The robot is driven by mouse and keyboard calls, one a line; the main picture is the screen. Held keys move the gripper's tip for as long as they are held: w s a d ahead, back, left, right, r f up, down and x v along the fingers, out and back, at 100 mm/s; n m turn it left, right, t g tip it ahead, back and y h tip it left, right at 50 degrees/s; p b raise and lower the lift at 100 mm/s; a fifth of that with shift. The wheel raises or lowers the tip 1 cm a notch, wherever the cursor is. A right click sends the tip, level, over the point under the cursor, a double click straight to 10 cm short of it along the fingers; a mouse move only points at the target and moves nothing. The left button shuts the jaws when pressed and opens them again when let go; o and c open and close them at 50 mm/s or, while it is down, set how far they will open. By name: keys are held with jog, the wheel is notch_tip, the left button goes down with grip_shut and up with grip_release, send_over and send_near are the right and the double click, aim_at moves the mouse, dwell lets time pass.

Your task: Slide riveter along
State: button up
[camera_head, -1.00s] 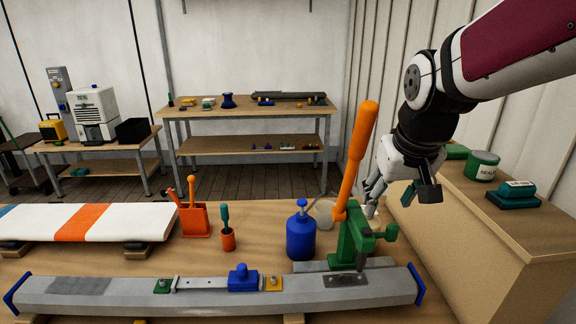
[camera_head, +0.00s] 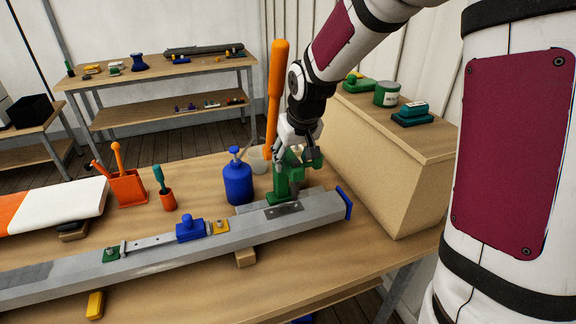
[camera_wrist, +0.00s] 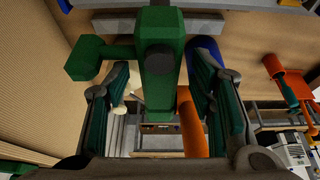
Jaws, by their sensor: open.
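The riveter is a green press (camera_head: 289,175) with a long orange lever (camera_head: 276,85) standing up. It sits at the right end of the grey spar (camera_head: 150,262). My gripper (camera_head: 301,160) is at the upper part of its green body. In the wrist view my gripper (camera_wrist: 166,105) is open, with one finger on each side of the green riveter body (camera_wrist: 158,55). I cannot tell whether the fingers touch it. The orange lever also shows between the fingers (camera_wrist: 193,128).
A blue bottle (camera_head: 238,183) stands just left of the riveter. A wooden cabinet (camera_head: 385,165) is close on the right.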

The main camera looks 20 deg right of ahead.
jog(key=shift+x, duration=2.15)
jog(key=shift+d, duration=0.1)
grip_shut()
